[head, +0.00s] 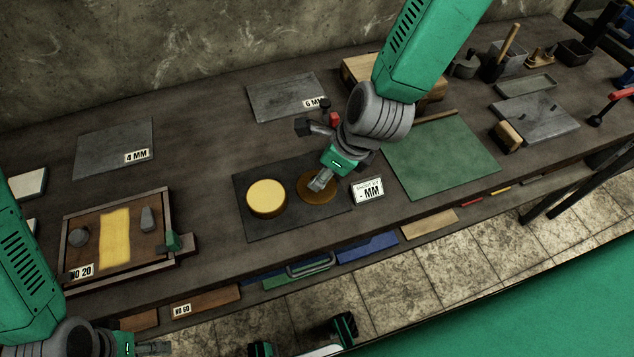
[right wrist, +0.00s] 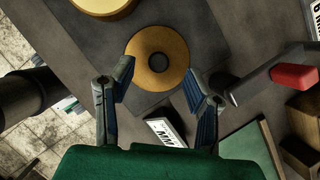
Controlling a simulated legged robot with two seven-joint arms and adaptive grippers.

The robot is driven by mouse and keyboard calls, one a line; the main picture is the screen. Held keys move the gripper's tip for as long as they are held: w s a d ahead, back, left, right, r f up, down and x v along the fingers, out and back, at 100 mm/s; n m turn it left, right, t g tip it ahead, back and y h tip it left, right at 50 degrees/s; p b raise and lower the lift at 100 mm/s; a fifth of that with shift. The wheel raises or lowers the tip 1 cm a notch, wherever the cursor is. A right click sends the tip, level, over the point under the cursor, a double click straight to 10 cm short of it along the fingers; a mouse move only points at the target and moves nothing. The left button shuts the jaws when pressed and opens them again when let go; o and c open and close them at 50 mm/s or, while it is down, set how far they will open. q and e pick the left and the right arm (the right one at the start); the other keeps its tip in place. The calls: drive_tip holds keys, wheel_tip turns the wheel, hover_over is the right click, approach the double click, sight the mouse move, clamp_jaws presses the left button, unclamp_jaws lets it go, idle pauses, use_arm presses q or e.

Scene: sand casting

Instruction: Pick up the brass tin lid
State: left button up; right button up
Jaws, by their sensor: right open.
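The brass tin lid (head: 318,197) is a flat, round, brown-gold disc on a dark grey mat (head: 250,229). In the right wrist view the lid (right wrist: 172,45) shows whole, with a dark round centre. Beside it on the left stands a round tin (head: 266,197) with a bright yellow top; part of this tin (right wrist: 100,6) shows at the top of the wrist view. My right gripper (head: 321,181) is above the lid, pointing down, open, with nothing between its fingers (right wrist: 160,82). My left gripper (head: 152,348) is at the bottom left, partly cut off.
A card marked "- MM" (head: 368,191) stands right of the lid, close to my right gripper. A green mat (head: 441,158) lies further right. A wooden-framed tray (head: 117,276) is at the left. Grey plates (head: 114,147) lie toward the wall.

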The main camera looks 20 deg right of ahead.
sight(324, 196)
drive_tip(key=x, duration=0.3)
drive_tip(key=shift+w+d+f, duration=0.1)
drive_tip(key=shift+d+f, duration=0.1)
drive_tip(key=shift+f, duration=0.2)
drive_tip(key=shift+a+f, duration=0.15)
drive_tip(key=shift+a, duration=0.4)
clamp_jaws()
drive_tip(key=shift+d, duration=0.45)
